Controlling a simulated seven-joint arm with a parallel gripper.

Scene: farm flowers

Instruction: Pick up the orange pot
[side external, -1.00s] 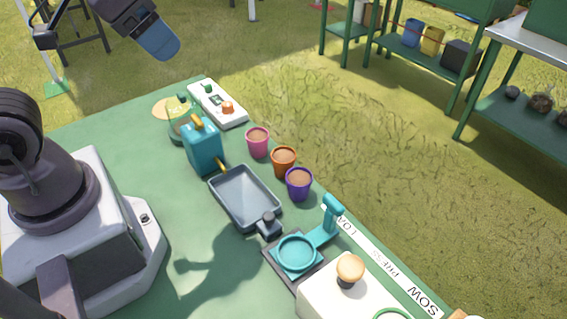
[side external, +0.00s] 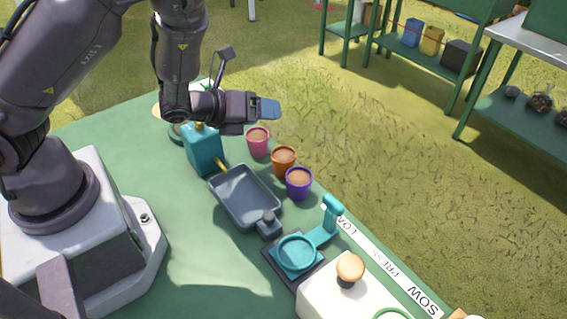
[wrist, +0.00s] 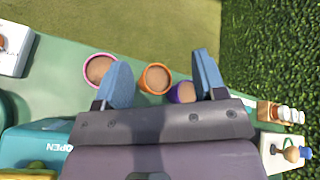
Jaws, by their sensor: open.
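The orange pot (side external: 283,161), filled with brown soil, stands upright on the green table between the pink pot (side external: 257,142) and the purple pot (side external: 299,183). My gripper (side external: 267,108) is above and behind the pots, its blue fingers apart and empty. In the wrist view, the orange pot (wrist: 155,79) shows between my two blue fingertips (wrist: 162,75), beyond them and touching neither. The pink pot (wrist: 100,70) is partly behind the left finger, and the purple pot (wrist: 183,92) is partly hidden by my gripper body near the right finger.
A grey tray (side external: 245,197) and a teal can (side external: 203,150) stand close beside the pots. A teal press (side external: 297,254) and a white box with a wooden knob (side external: 350,268) are nearer the front. The table edge runs just past the pots, with grass beyond.

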